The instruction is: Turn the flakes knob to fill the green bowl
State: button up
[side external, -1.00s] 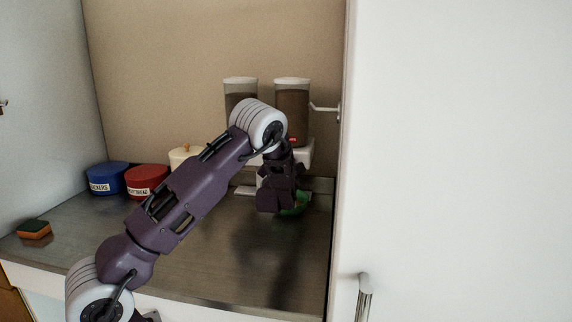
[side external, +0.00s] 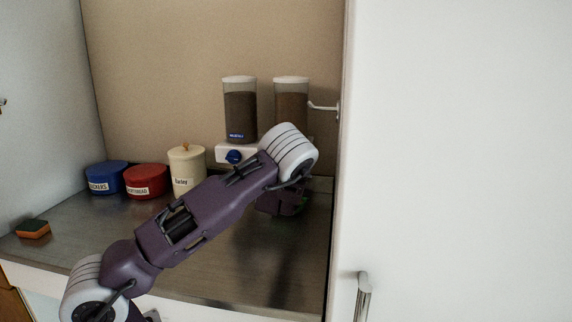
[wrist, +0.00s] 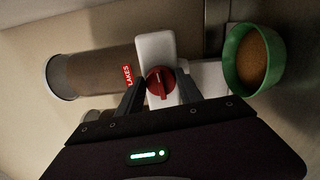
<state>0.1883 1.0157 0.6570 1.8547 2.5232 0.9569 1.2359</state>
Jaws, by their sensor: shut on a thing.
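The red flakes knob (wrist: 160,82) sits on the white dispenser base in the wrist view. My gripper (wrist: 160,90) is shut on it, one finger on each side. The flakes dispenser (wrist: 105,72), a clear container with brown contents and a red label, extends left of the knob; it also shows in the side view (side external: 291,107). The green bowl (wrist: 234,62) is at the right of the wrist view, below the dispenser's outlet side, with tan-brown contents inside. In the side view my arm hides the knob and most of the bowl.
A second dispenser (side external: 240,112) with a blue knob (side external: 234,156) stands left of the flakes one. A cream canister (side external: 187,170), red tub (side external: 146,181), blue tub (side external: 106,177) and sponge (side external: 33,229) are on the counter. A white door (side external: 450,160) bounds the right.

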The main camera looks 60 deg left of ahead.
jog(key=shift+m, duration=0.5)
jog(key=o, duration=1.3)
jog(key=shift+o, duration=0.2)
jog(key=v, duration=0.7)
